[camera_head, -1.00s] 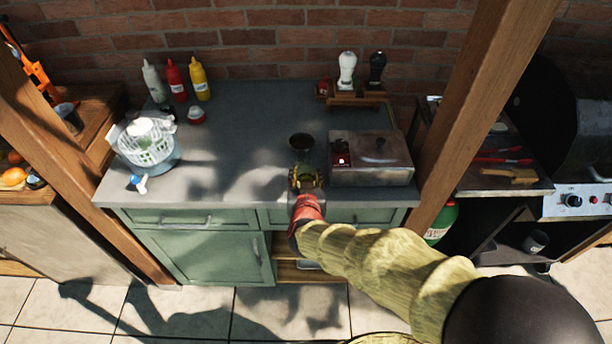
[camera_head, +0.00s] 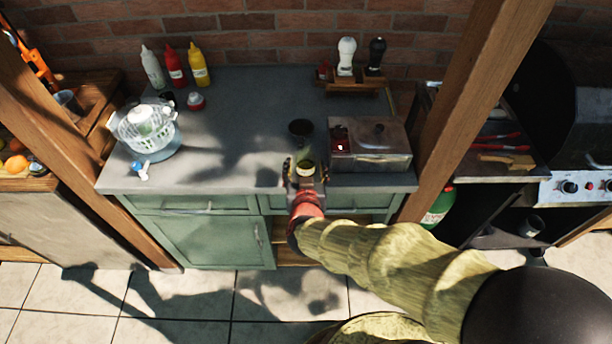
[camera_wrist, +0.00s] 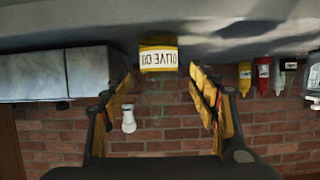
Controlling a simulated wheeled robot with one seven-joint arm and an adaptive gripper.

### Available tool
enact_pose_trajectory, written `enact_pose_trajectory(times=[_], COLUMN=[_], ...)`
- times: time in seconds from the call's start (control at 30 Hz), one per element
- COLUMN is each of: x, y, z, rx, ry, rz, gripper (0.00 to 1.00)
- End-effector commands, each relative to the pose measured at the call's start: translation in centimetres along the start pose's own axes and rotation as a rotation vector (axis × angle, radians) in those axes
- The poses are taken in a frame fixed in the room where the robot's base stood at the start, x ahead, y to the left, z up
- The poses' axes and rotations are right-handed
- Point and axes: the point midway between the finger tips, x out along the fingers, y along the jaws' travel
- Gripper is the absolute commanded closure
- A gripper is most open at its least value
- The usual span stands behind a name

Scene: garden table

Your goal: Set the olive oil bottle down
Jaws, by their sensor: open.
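The olive oil bottle (camera_wrist: 158,58) shows its yellow and white label in the wrist view, which is upside down. The bottle is upright and appears to rest on the grey countertop (camera_head: 235,165). Its clear upper part is faint against the bricks. My gripper (camera_wrist: 158,105) is open, with a finger on each side of the bottle and gaps between. In the head view my gripper (camera_head: 305,168) is at the counter's front edge around the bottle (camera_head: 306,170). A dark round shape lies just behind; I cannot tell if it is the bottle's top.
A metal box (camera_head: 370,148) stands close on the right. A shaker rack (camera_head: 355,85) is at the back. Sauce bottles (camera_head: 175,66) and a salad spinner (camera_head: 147,130) are on the left. The counter's middle is free. A wooden post (camera_head: 470,110) rises right of the counter.

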Motion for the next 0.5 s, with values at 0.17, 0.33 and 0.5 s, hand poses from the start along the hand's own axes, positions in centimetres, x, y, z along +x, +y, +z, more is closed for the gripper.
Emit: enact_pose_trajectory(times=[0.17, 0.33, 0.5], x=[-4.1, -6.7, -7.9], y=[-0.1, -0.1, 0.0], z=[-0.4, -0.2, -0.1], rx=[-0.001, -0.001, 0.0], ry=[-0.001, -0.001, -0.001], rz=[-0.003, -0.003, 0.0], gripper=[0.4, 0.4, 0.4])
